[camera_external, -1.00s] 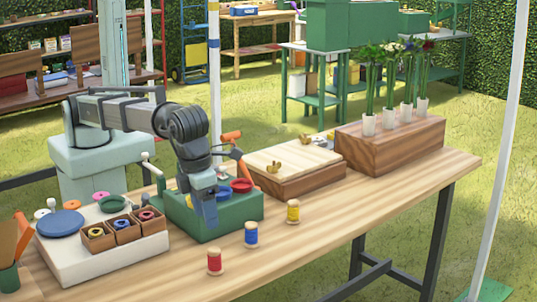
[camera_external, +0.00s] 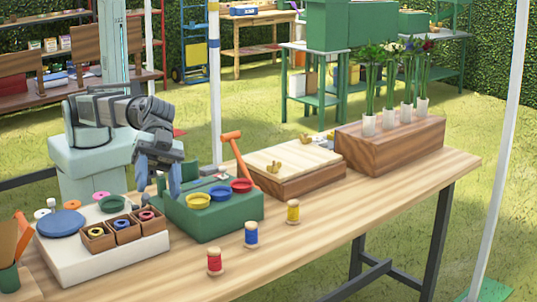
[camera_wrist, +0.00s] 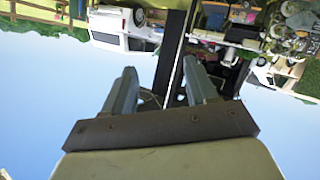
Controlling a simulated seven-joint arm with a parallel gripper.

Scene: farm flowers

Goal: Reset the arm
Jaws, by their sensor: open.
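My gripper (camera_external: 160,192) hangs above the gap between the white board and the green box, at the box's left rear side in the external view. Its two fingers are apart with nothing between them. In the wrist view my gripper (camera_wrist: 158,95) also shows both fingers spread and empty, against sky and an upside-down background. My arm is folded back close to its base.
The green box (camera_external: 215,220) holds yellow, blue and red bowls. The white board (camera_external: 95,262) bears small wooden boxes. Red (camera_external: 214,262), blue (camera_external: 251,235) and yellow (camera_external: 293,211) spools stand along the front. Flowers in vases stand on a wooden block (camera_external: 390,150) at right.

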